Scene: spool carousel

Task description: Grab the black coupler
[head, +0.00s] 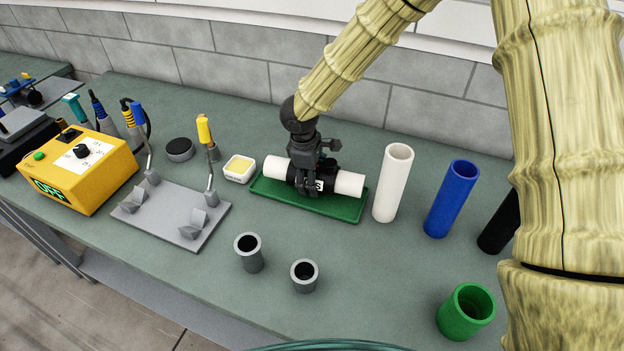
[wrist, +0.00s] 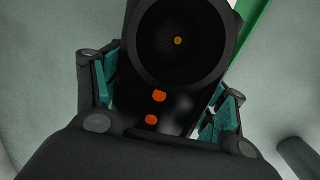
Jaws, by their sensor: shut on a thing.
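The black coupler (head: 326,174) lies in the green tray (head: 345,213), with a white tube (head: 349,184) sticking out of each side and a small white label on its front. My gripper (head: 308,186) comes down on it from above and is shut on it, hiding part of its middle. In the wrist view the teal pads of my gripper (wrist: 166,105) stand either side of a black body with a round dark face and two orange spots. I cannot tell how much of that is the coupler.
Right of the tray stand a white tube (head: 392,185), a blue tube (head: 451,200), a black tube (head: 497,232) and a green cup (head: 466,311). Two grey cups (head: 249,253) stand in front. A grey fixture plate (head: 172,218) and yellow power box (head: 85,170) are left.

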